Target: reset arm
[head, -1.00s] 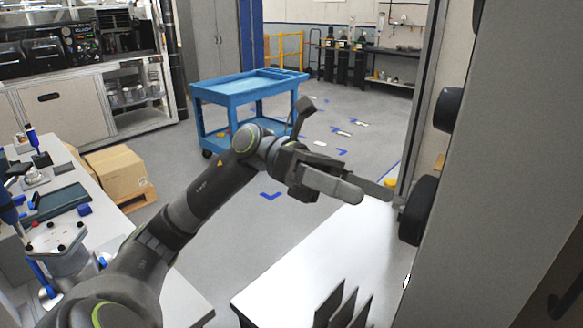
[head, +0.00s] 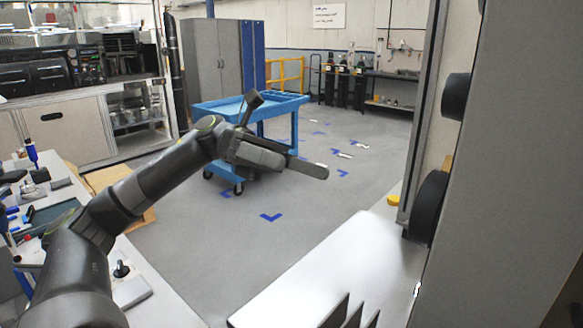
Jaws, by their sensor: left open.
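My left arm comes in from the lower left in the head view and reaches across the picture. My left gripper (head: 306,168) is at its end, seen side-on, with its fingers pointing right. It is open, and nothing shows between the fingers. It is above the open grey floor, in front of the blue cart (head: 262,112) in the picture, and touches nothing that I can see.
A white table (head: 320,262) with dark upright plates (head: 343,314) stands at the lower right. A cluttered workbench (head: 62,180) lies at the left, with a cardboard box (head: 105,176) partly behind my arm. A tall grey panel (head: 500,190) with black rollers (head: 428,205) closes the right side.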

